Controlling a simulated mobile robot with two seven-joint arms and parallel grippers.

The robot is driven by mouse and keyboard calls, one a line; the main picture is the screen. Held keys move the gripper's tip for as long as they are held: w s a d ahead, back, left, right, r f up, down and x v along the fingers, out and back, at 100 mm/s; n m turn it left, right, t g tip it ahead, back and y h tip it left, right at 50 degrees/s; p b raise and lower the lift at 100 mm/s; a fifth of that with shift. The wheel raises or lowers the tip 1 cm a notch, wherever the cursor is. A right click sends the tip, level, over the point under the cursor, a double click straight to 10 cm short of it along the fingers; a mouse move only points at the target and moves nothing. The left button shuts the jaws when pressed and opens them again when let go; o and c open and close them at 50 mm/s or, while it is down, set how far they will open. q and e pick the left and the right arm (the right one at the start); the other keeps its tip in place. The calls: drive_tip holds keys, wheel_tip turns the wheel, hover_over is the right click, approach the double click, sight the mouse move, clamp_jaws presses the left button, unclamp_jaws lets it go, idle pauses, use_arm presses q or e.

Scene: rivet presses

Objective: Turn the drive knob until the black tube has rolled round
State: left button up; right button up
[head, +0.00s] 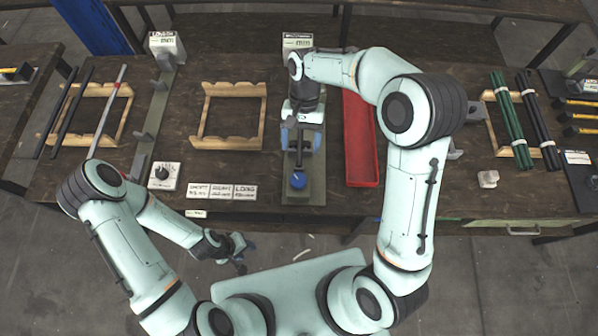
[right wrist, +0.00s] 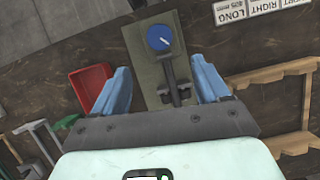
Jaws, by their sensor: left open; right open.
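The blue drive knob (head: 298,180) sits near the front end of a grey-green press plate (head: 303,195) at the middle of the table. It also shows in the right wrist view (right wrist: 159,38), with a white mark on its face. My right gripper (head: 301,142) is over the plate, just behind the knob, open; its blue fingers (right wrist: 161,70) are apart and not touching the knob. Dark fittings (right wrist: 178,93) show between the fingers; I cannot tell whether a tube lies there. Black tubes lie in the left rack (head: 72,112) and at the right (head: 540,120). My left gripper (head: 238,250) is open, before the table's front edge.
A red tray (head: 360,165) lies right of the plate, near my right arm. A wooden frame (head: 230,88) stands left of it. A dial box (head: 164,176), label cards (head: 221,191) and green tubes (head: 508,120) are also on the table.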

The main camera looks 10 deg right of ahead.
sight(299, 179)
use_arm(q)
drive_tip(key=shift+s+f+b, duration=0.6)
drive_tip(key=shift+s+f, duration=0.25)
drive_tip(key=shift+s, duration=0.15)
use_arm(e)
drive_tip(key=x, duration=1.2)
drive_tip(key=shift+s+f, duration=0.15)
drive_tip(key=c, duration=1)
